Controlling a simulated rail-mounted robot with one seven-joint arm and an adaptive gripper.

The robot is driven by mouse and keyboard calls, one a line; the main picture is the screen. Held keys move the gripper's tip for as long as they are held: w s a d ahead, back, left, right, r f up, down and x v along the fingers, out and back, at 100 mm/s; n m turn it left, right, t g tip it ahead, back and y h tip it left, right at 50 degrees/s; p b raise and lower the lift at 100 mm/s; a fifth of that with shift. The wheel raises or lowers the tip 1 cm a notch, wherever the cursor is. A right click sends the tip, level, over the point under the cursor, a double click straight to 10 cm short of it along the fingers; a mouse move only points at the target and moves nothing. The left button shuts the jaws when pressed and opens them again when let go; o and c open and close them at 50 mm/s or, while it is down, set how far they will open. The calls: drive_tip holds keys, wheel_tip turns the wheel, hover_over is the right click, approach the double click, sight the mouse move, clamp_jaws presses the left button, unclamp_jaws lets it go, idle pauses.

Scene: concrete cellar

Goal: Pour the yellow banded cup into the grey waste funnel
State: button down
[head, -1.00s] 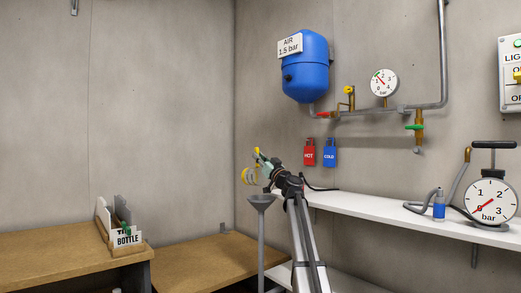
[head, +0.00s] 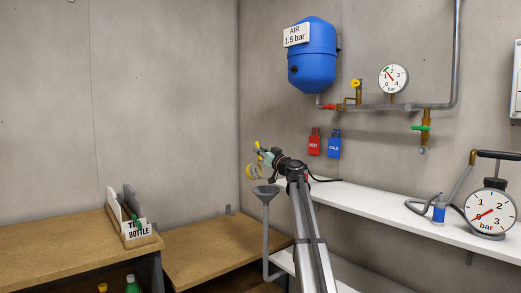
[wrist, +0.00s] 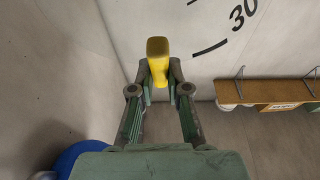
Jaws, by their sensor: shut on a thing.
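The cup (head: 251,171), with yellow and pale bands, is small in the head view, just left of my gripper and above and slightly left of the funnel's mouth. Its tilt and contents are too small to tell. My gripper (head: 262,152) is shut on a yellow part of it. In the wrist view my gripper (wrist: 158,85) has its two fingers on either side of this yellow part of the cup (wrist: 158,58); the rest of the cup is not clear there. The grey waste funnel (head: 266,192) stands upright on a thin grey pipe below my gripper.
A white shelf (head: 380,207) runs along the right wall, bearing a pump gauge (head: 488,214). Wooden benches (head: 205,255) are at the left, with a bottle rack (head: 130,220). A blue tank (head: 312,60) and pipes hang above. Bottle tops (head: 132,284) show at the bottom.

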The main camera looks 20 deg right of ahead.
drive_tip(key=shift+r, duration=0.1)
drive_tip(key=p, duration=0.2)
drive_tip(key=shift+w+r+p, duration=0.25)
drive_tip(key=shift+p, duration=0.1)
drive_tip(key=p, duration=0.1)
drive_tip(key=g+p, duration=0.1)
drive_tip(key=shift+w+a+p, duration=0.15)
drive_tip(key=shift+w+p, duration=0.1)
drive_tip(key=shift+p, duration=0.1)
drive_tip(key=w+g+p, duration=0.1)
drive_tip(key=p, duration=0.3)
drive_tip(key=w+g+p, duration=0.1)
drive_tip(key=p, duration=0.2)
drive_tip(key=shift+a+f+h+p, duration=0.15)
drive_tip(key=shift+a+h+p, duration=0.1)
drive_tip(key=shift+h+p, duration=0.15)
drive_tip(key=shift+w+f+g+p, duration=0.25)
drive_tip(key=shift+g+p, duration=0.15)
drive_tip(key=shift+p, duration=0.25)
drive_tip(key=shift+f, duration=0.2)
